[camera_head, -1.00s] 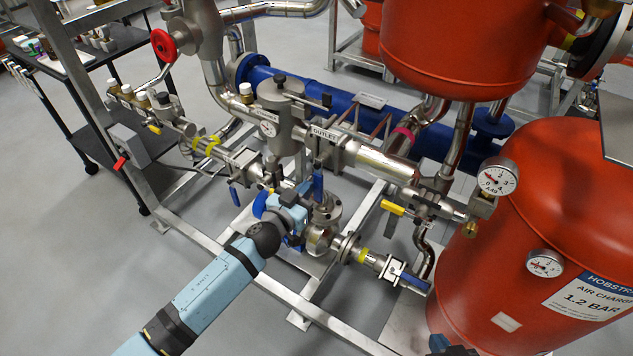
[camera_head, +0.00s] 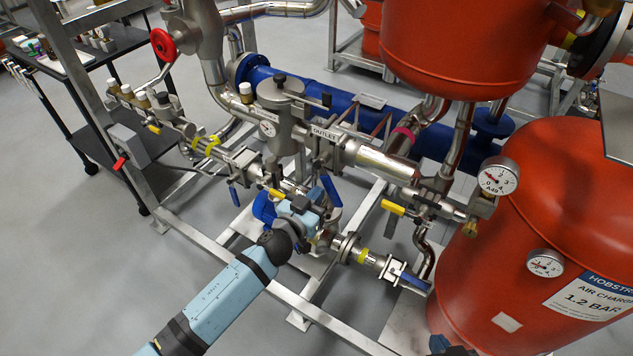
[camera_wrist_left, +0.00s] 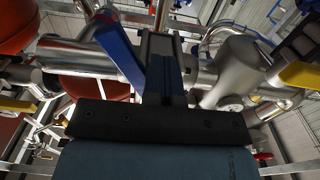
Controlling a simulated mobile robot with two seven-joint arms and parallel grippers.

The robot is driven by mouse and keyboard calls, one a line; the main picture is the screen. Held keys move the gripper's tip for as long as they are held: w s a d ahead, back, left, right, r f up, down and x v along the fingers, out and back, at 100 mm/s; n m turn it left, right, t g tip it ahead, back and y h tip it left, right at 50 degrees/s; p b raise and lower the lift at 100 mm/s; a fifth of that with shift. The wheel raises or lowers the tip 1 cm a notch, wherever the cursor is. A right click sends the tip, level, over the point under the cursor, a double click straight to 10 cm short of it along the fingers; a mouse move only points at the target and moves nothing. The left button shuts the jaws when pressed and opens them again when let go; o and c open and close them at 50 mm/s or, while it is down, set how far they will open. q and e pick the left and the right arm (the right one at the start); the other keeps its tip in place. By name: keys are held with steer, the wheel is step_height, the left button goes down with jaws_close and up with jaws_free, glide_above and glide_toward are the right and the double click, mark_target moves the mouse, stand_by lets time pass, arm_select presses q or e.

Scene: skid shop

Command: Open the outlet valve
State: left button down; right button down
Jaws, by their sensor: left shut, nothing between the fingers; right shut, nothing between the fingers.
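The outlet valve sits on the steel pipe under the OUTLET label (camera_head: 325,133) in the middle of the head view. Its blue lever (camera_head: 331,191) hangs below the label and slants down to the right. My left gripper (camera_head: 312,197) is shut and empty, close beside the lever. In the left wrist view a large blue lever (camera_wrist_left: 120,45) stands just left of my shut fingers (camera_wrist_left: 165,65); I cannot tell whether they touch. Only a small dark piece of my right gripper (camera_head: 441,344) shows at the bottom edge, shut and empty.
Another blue lever (camera_head: 234,196) and a yellow lever (camera_head: 393,208) stand on neighbouring pipes. A red tank (camera_head: 540,230) with gauges fills the right. The steel skid frame (camera_head: 285,296) runs below my left arm. Open floor lies at the lower left.

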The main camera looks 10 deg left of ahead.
arm_select(q)
steer(key=shift+s+d+r, duration=0.2)
steer(key=shift+d, duration=0.4)
steer(key=shift+s+d+r, duration=0.15)
steer(key=shift+s+d, duration=0.05)
steer(key=shift+d, duration=0.35)
